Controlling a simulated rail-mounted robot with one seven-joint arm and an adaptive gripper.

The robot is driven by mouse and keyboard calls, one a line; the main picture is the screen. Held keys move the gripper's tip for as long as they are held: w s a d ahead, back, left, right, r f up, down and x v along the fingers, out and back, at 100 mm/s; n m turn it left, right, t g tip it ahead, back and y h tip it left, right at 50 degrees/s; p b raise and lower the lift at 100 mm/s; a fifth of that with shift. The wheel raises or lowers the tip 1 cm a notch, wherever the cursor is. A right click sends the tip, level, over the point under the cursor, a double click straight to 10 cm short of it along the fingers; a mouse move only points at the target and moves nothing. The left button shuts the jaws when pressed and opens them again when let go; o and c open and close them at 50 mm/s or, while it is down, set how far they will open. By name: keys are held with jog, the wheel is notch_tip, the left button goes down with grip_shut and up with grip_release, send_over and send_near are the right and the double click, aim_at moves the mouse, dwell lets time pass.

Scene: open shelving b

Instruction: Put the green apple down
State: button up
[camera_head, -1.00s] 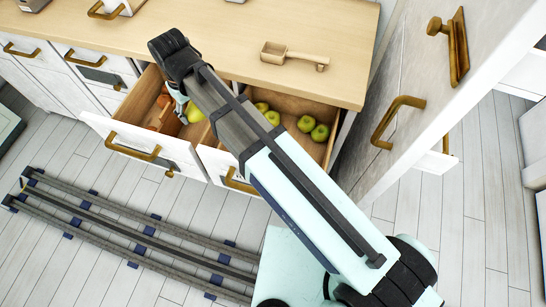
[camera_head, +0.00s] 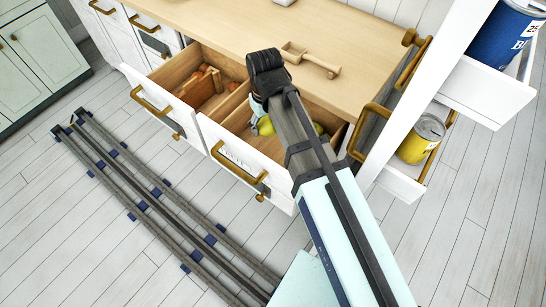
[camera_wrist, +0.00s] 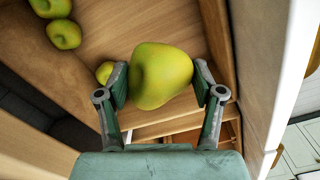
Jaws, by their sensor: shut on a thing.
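The green apple (camera_wrist: 162,75) is between the two fingers of my gripper (camera_wrist: 165,85) in the wrist view, with a finger pad against each side. In the head view my gripper (camera_head: 259,108) is at the right open drawer (camera_head: 240,152), and my arm hides much of that drawer's inside. Yellow-green shows just below the gripper there; I cannot tell whether it is the held apple. Other green apples lie on the drawer's wooden floor: two at the upper left of the wrist view (camera_wrist: 63,34) and one partly hidden behind the held apple (camera_wrist: 105,73).
The left open drawer (camera_head: 150,98) holds a wooden crate (camera_head: 203,88) and reddish-brown items. A wooden scoop (camera_head: 310,60) lies on the countertop (camera_head: 215,35) above.

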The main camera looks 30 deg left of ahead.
aim_at(266, 134)
notch_tip(266, 134, down, 17)
jog(key=shift+p, duration=0.5)
jog(key=shift+f, duration=0.1)
jog(key=o, duration=1.2)
notch_tip(266, 134, up, 12)
jog(key=shift+r+b, duration=0.1)
jog(key=shift+b, duration=0.45)
